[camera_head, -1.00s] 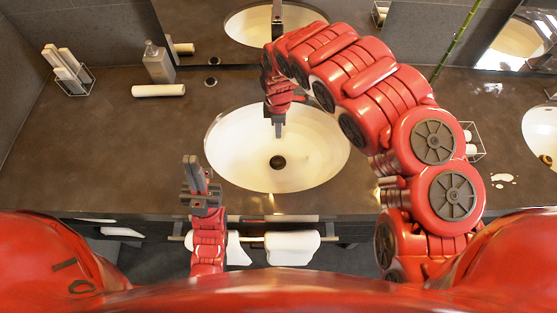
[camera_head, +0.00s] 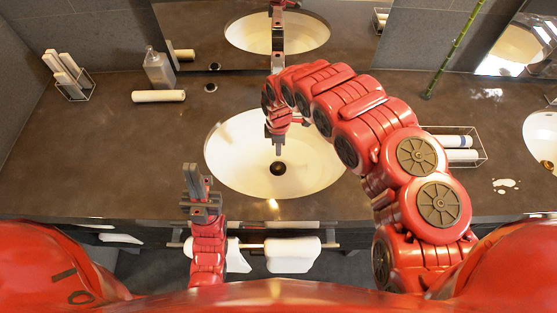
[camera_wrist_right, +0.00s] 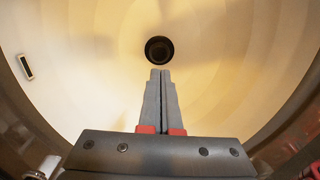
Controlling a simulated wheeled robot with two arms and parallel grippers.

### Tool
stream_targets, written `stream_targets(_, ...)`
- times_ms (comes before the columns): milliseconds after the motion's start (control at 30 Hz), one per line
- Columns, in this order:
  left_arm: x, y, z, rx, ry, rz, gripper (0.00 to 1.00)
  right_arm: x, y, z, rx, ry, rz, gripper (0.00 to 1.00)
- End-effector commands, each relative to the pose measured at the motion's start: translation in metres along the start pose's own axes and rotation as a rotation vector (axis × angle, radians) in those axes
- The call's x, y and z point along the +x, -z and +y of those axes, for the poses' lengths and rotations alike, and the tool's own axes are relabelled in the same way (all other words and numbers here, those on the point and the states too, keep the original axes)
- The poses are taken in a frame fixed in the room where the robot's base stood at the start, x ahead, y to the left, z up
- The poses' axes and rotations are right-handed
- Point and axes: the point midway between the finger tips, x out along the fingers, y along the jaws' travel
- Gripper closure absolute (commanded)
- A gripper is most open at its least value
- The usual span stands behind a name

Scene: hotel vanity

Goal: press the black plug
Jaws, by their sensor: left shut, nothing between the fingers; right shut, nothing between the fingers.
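The black plug (camera_head: 278,168) is a small dark disc at the bottom of the white oval sink (camera_head: 232,150). It also shows as a round black disc in the right wrist view (camera_wrist_right: 159,50), just beyond the fingertips. My right gripper (camera_head: 279,152) is shut and empty, pointing down inside the sink, a little behind the plug in the head view. In the wrist view its shut fingers (camera_wrist_right: 160,73) appear just short of the plug; I cannot tell their height above it. My left gripper (camera_head: 194,168) is shut and empty at the counter's front edge, left of the sink.
A small dark round fitting (camera_head: 211,86) is behind the sink. Another rack (camera_head: 480,146) is right of my right arm. White towels (camera_head: 292,254) hang in front.

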Motion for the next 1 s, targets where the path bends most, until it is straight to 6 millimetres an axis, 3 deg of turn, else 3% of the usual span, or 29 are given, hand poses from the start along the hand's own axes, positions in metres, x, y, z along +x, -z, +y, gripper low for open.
stream_targets(333,0.013,0.002,-0.001,0.000,0.000,0.000,1.00,0.048,0.000,-0.002,0.002,0.004,0.001,1.00)
stream_targets(600,0.016,0.003,-0.001,0.000,0.000,0.000,1.00,0.074,0.001,0.000,0.000,0.000,0.002,1.00)
stream_targets(1000,0.014,0.002,-0.001,0.000,0.000,-0.001,1.00,0.088,-0.001,0.000,0.001,0.001,0.000,1.00)
